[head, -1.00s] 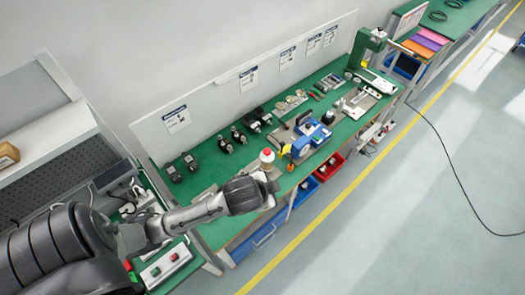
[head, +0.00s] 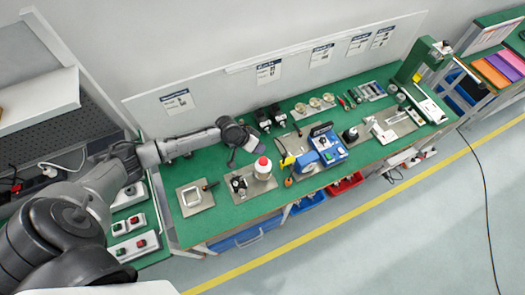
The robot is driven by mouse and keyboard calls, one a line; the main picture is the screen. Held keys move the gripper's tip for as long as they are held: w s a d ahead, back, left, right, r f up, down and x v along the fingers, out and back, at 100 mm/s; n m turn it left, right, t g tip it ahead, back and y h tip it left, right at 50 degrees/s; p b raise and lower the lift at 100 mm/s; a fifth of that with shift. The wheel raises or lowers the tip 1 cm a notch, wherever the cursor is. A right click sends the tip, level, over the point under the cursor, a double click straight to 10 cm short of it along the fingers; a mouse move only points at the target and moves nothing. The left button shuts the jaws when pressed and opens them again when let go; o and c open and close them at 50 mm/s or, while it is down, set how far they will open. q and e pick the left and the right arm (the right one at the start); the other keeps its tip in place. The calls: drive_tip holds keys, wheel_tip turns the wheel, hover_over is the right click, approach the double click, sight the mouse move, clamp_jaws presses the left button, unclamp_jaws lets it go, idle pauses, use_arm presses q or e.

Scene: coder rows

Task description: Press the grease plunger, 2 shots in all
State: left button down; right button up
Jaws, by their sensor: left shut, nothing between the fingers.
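The grease plunger appears to be the white pot with a red top (head: 263,168), standing upright on a grey plate on the green bench. My left gripper (head: 248,147) is shut and empty, just behind and to the left of the pot's red top. It looks close to the pot but apart from it; the height between them is hard to tell. The red top is in plain sight. My right gripper is not in view.
A small dark fixture (head: 238,184) stands left of the pot on the same plate. A blue machine (head: 327,148) is to the right. A square-framed plate (head: 193,197) lies front left. Button boxes (head: 133,247) are at left. The green bench (head: 232,212) is clear at its front.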

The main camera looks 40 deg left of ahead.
sight(263, 160)
use_arm(q)
drive_tip(key=shift+w+d+r+n+t+h, duration=0.35)
drive_tip(key=shift+w+r+n+t, duration=0.35)
drive_tip(key=shift+r+t, duration=0.15)
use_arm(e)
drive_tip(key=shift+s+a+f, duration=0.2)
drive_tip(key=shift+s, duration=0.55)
use_arm(q)
drive_tip(key=shift+f, duration=0.1)
drive_tip(key=shift+f, duration=0.1)
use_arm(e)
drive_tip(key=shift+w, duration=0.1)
use_arm(q)
wheel_tip(263, 160, down, 9)
drive_tip(key=b, duration=0.7)
drive_tip(key=shift+r+b, duration=0.2)
drive_tip(key=shift+b, duration=0.15)
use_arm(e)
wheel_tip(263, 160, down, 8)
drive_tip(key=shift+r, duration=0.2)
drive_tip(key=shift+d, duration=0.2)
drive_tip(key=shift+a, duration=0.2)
use_arm(q)
drive_tip(key=shift+f, duration=0.1)
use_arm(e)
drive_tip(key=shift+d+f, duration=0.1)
